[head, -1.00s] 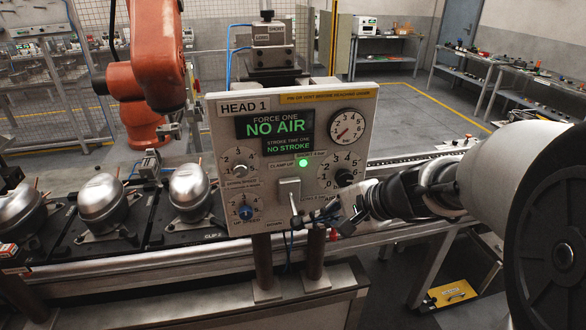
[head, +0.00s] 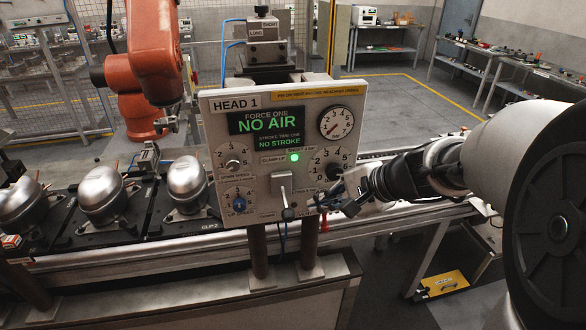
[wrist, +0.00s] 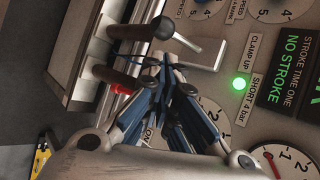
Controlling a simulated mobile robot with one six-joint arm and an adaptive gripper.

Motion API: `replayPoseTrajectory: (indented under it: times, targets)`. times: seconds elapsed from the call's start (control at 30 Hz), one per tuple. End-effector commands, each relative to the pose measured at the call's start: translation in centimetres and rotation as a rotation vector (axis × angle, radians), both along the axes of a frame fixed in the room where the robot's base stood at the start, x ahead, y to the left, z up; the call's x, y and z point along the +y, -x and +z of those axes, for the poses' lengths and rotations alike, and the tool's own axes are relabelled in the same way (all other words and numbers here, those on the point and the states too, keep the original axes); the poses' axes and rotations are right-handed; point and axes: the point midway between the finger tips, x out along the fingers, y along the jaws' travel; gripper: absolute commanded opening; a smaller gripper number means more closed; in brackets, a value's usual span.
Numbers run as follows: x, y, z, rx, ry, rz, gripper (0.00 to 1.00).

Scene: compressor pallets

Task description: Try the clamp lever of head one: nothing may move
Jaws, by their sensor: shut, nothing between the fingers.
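The head 1 panel (head: 222,185) stands upright in the head view. Its screen (head: 267,128) reads "NO AIR" and "NO STROKE". The clamp lever (head: 286,204) has a dark knob and sticks out and down from a pale plate on the lower panel. A green lamp (head: 295,157) glows beside the "CLAMP UP" label. My gripper (head: 347,205) is shut and empty, to the right of the lever and apart from it. In the wrist view the lever's knob (wrist: 165,28) lies just beyond my gripper's fingertips (wrist: 165,62); the wrist view does not settle the depth gap.
Dials (head: 239,199) and a round gauge (head: 336,122) surround the lever. Silvery compressors (head: 103,203) sit on dark pallets at left. An orange robot arm (head: 155,55) stands behind. A yellow case (head: 442,285) lies low at right.

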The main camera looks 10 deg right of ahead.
Motion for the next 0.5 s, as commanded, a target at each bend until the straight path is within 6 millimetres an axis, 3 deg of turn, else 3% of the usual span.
replayPoseTrajectory:
  times: [0.2, 0.5]
  targets:
    - [-2.6, 2.7, 3.8, -0.002, 0.001, -0.006, 0.0]
    - [-4.7, 5.4, 6.5, -0.002, 0.001, -0.003, 0.0]
